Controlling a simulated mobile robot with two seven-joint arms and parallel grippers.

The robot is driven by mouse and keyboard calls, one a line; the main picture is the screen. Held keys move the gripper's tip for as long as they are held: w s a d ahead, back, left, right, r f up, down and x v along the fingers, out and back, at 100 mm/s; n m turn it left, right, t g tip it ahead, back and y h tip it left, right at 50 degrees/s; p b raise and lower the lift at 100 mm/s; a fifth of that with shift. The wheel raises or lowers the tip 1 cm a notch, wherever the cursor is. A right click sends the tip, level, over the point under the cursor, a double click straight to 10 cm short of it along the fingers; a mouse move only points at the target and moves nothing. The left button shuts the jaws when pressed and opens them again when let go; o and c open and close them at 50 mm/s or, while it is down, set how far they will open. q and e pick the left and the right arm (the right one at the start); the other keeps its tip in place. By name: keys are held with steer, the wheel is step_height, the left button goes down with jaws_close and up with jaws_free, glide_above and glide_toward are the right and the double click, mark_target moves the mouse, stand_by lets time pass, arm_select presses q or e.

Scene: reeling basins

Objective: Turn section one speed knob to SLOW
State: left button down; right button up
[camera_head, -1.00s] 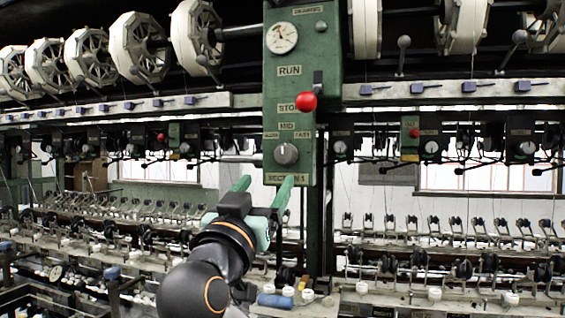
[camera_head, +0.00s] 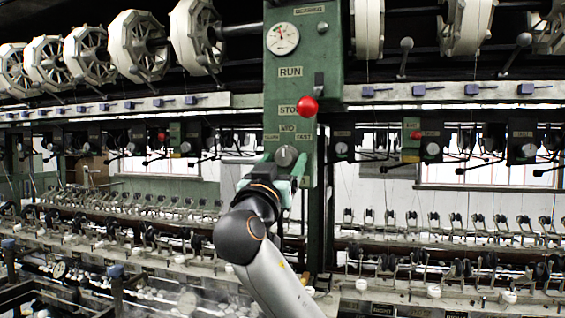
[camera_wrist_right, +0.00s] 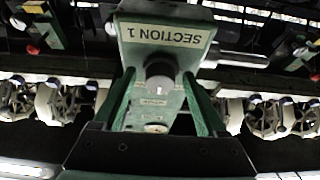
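The grey round speed knob (camera_head: 285,156) sits on the green section one panel (camera_head: 330,60), below the MID label, with SLOW to its left and FAST to its right. Its white mark, seen in the upside-down right wrist view on the knob (camera_wrist_right: 160,76), appears to point toward MID. My right gripper (camera_head: 277,173) is in front of the panel's lower end, just below the knob. In the right wrist view its two green fingers (camera_wrist_right: 162,97) are apart, one to each side of the knob, with gaps between. Contact is not visible. My left gripper is not in view.
A red ball-ended lever (camera_head: 307,107) sticks out above the knob near STOP. A pressure-type gauge (camera_head: 282,38) is at the panel's top. Large reels hang at upper left and right. A row of reeling fittings and basins runs below.

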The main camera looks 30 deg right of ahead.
steer(key=c, duration=1.1)
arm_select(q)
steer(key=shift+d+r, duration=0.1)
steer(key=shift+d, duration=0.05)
